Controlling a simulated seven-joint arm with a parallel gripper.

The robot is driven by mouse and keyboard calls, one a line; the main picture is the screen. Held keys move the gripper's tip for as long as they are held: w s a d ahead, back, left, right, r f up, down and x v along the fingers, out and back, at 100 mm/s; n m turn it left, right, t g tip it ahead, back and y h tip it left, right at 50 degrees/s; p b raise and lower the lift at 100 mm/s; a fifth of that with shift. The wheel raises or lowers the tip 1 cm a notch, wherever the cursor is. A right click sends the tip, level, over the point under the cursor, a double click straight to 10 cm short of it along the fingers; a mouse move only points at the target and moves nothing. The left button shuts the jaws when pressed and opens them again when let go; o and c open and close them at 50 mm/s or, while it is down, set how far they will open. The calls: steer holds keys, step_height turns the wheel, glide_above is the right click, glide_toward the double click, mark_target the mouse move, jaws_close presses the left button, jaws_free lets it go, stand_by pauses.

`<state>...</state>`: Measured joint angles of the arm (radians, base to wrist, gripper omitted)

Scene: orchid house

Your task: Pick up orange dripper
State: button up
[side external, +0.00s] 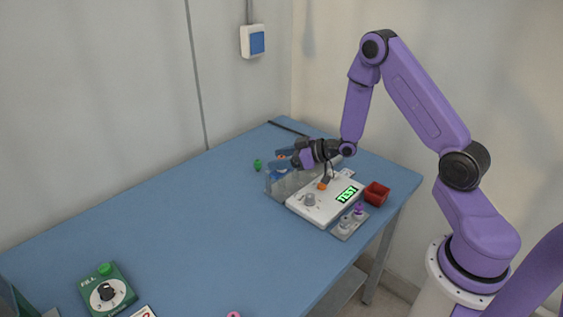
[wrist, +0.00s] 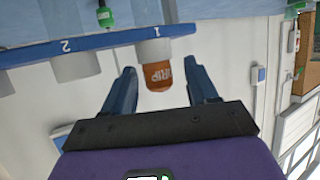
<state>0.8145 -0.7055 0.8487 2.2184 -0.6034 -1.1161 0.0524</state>
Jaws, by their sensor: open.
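The orange dripper (wrist: 158,76) shows in the wrist view, marked with white lettering. It sits at the position marked 1 of a blue rack (wrist: 100,42), below a pale collar in the picture. My gripper (wrist: 162,84) is open, with one blue finger on each side of the dripper in the picture. I see gaps on both sides and cannot tell how deep the dripper lies between the fingers.
A white device (side external: 325,210) with a lit green display stands beside my gripper on the blue table (side external: 170,215). A red box (side external: 376,193) and a grey holder (side external: 349,222) are near it. A green control box (side external: 107,291) lies at front left. The table's middle is clear.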

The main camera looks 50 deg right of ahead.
steer(key=c, duration=1)
steer(key=shift+r, duration=0.15)
steer(key=shift+c, duration=0.2)
